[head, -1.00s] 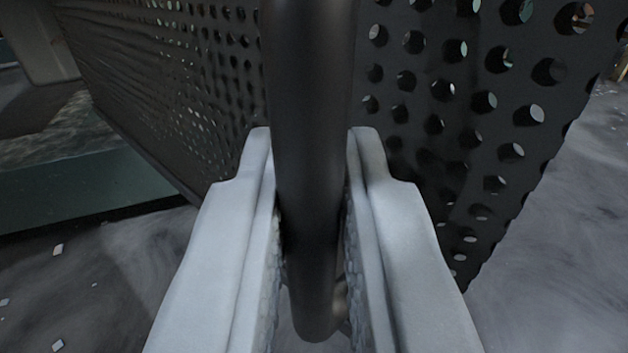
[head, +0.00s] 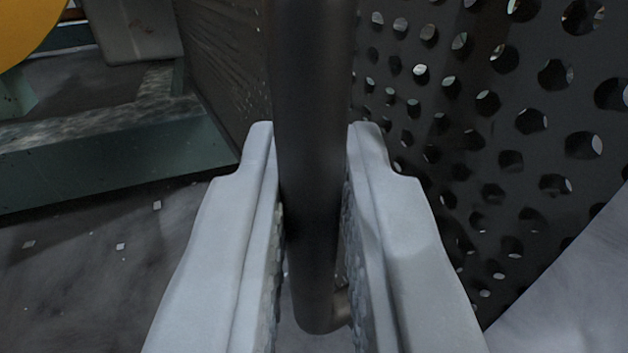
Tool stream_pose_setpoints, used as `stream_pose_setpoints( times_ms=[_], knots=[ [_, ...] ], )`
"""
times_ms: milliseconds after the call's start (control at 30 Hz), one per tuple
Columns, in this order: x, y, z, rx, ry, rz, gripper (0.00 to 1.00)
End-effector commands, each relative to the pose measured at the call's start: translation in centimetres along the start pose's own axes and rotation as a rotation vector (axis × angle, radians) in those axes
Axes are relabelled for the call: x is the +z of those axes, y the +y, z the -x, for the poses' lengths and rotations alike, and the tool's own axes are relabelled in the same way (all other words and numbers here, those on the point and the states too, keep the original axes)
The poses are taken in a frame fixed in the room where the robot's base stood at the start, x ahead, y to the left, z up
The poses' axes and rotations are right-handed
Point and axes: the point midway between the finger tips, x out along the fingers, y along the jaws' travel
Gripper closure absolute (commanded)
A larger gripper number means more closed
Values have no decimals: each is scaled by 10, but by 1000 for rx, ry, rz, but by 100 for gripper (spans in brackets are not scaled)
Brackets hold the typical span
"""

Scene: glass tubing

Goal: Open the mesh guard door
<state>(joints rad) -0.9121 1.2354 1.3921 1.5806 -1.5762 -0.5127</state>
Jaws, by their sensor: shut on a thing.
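The mesh guard door (head: 465,165) is a dark panel with round holes. The handle's upper end is out of view.
Another dark mesh panel (head: 225,70) recedes at the upper left. A green machine base beam (head: 110,160), a grey block (head: 135,28) and a yellow round part (head: 30,25) stand at the left. The grey floor (head: 80,270) holds small pale fragments.

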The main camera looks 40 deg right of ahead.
Motion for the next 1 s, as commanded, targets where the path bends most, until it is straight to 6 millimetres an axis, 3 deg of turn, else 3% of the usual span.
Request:
stream_pose_setpoints(
  times_ms=[200,233,300,667,867,1000],
  knots=[
    [0,0,-1,0,0,0,100],
    [0,0,-1,0,0,0,86],
    [0,0,-1,0,0,-1,72],
    [0,0,3,-1,0,-1,71],
    [0,0,27,-3,0,-1,71],
    [0,0,55,-3,0,-1,71]
  ],
)
